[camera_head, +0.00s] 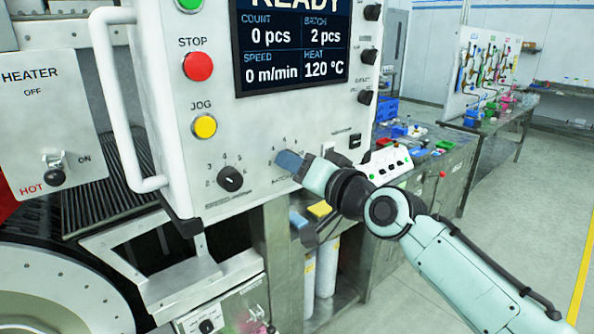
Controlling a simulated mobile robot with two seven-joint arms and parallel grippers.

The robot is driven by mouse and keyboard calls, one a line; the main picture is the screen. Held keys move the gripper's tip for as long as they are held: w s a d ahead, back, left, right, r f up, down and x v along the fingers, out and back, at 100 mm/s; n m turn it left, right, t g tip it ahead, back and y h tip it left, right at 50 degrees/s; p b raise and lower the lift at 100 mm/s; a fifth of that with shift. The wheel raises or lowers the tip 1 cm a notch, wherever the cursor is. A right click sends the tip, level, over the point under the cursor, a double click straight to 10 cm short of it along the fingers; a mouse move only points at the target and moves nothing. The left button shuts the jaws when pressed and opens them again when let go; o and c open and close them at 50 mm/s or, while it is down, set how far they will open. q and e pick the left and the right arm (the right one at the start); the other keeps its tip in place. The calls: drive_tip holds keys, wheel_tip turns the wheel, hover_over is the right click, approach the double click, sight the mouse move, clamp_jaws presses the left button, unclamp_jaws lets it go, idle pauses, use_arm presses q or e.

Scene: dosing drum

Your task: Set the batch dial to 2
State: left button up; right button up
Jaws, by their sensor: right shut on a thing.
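The batch dial is on the lower right of the machine's white front panel (262,125). It is hidden behind my right gripper (292,162), whose blue-grey fingertips are shut on it. A few scale numbers and part of a "BATCH" label show around the fingers. The display (293,42) reads BATCH 2 pcs, COUNT 0 pcs, SPEED 0 m/min, HEAT 120 °C, with READY at the top. My left gripper is not in view.
A second black dial (230,178) sits left of my gripper. Above it are a yellow JOG button (204,126) and a red STOP button (198,66). A white handle (122,110) and a heater switch (54,168) are further left. Workbenches stand behind at the right.

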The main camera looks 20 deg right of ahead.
drive_tip(key=shift+n, duration=0.6)
drive_tip(key=o, duration=1)
drive_tip(key=shift+o, duration=0.2)
drive_tip(key=b+v, duration=0.3)
drive_tip(key=v, duration=1)
drive_tip(key=shift+s, duration=0.25)
drive_tip(key=shift+w, duration=0.1)
